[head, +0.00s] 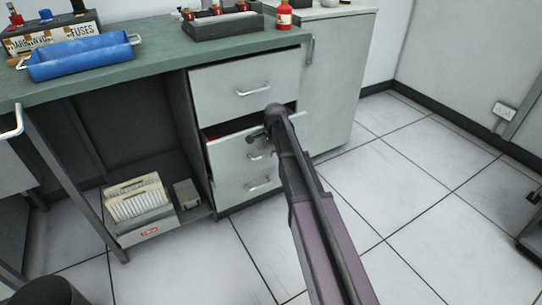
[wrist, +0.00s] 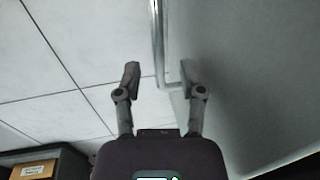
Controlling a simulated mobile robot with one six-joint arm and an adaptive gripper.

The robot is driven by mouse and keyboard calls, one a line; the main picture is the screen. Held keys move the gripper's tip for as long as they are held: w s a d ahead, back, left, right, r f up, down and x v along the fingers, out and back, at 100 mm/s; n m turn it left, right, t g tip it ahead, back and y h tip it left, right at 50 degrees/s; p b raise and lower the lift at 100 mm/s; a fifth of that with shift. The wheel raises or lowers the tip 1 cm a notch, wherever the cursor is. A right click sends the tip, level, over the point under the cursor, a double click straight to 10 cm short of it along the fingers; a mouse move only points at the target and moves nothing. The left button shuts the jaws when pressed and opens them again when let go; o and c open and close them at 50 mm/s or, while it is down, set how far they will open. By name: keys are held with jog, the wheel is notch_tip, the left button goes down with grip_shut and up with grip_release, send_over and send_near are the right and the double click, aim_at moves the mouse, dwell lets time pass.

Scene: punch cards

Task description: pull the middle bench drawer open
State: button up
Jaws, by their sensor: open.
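The middle bench drawer (head: 232,158) stands partly open, with a dark gap above its front and something red inside. Its handle (head: 258,155) is partly hidden by my gripper (head: 258,136). In the wrist view the metal handle bar (wrist: 157,40) runs down between the two fingers of my gripper (wrist: 160,75) and bends toward the grey drawer front (wrist: 250,80) at right. The fingers are open and spread to either side of the bar, with gaps visible. I cannot tell whether either finger touches it.
The top drawer (head: 225,85) is shut above, and a lower handle (head: 262,185) shows below. The green bench top (head: 150,65) holds a blue tray (head: 80,57) and a red bottle (head: 284,15). A card box (head: 135,205) sits on the lower shelf.

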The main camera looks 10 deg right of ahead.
jog(key=shift+w+f+b, duration=0.15)
jog(key=shift+f+b, duration=0.3)
jog(key=shift+f, duration=0.25)
grip_shut()
